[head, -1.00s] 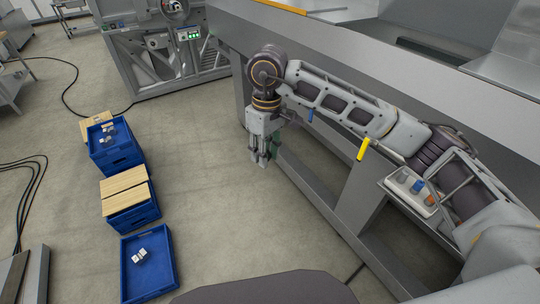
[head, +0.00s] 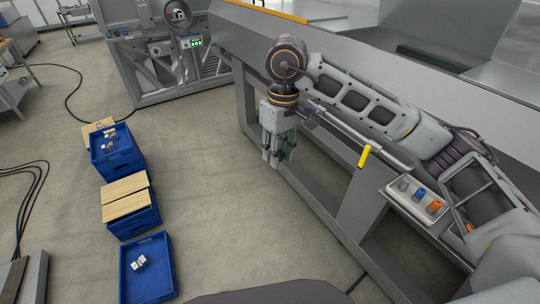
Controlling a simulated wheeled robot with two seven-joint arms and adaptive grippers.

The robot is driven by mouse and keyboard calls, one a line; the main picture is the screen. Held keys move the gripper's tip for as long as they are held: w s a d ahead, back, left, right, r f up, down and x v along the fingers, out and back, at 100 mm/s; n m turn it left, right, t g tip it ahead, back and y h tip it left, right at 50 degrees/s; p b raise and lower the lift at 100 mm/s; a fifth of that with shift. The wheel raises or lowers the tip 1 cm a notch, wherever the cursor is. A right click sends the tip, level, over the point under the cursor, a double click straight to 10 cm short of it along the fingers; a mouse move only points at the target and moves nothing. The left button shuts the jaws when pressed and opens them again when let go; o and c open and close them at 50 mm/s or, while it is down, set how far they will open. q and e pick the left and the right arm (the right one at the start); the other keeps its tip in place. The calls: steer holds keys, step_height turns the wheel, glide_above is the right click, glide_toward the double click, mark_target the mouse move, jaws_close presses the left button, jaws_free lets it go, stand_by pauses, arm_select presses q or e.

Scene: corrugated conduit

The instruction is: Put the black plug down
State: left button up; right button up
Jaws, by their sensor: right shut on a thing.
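My right gripper (head: 275,158) hangs at the end of the right arm, pointing down in front of the grey machine frame, above the floor. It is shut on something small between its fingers. The black plug itself is too small and hidden by the fingers to make out. My left gripper is not in view.
A small light tray (head: 402,196) with blue and orange pieces sits on the frame at right, below my arm. A yellow piece (head: 364,156) stands near the rail. Blue crates, one low and open (head: 166,272), line the floor at left. Floor between is clear.

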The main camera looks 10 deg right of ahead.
steer(key=shift+s+d+r+m, duration=0.3)
steer(key=shift+d+r, duration=0.15)
steer(key=shift+r, duration=0.15)
steer(key=shift+s+d+r+m, duration=0.2)
steer(key=shift+d+r+m, duration=0.15)
steer(key=shift+r, duration=0.2)
steer(key=shift+w, duration=0.1)
steer(key=w+a+m, duration=0.4)
steer(key=w+a, duration=0.5)
steer(key=a, duration=0.2)
steer(key=shift+w+a, duration=0.15)
steer(key=shift+a, duration=0.05)
steer(key=shift+m, duration=0.25)
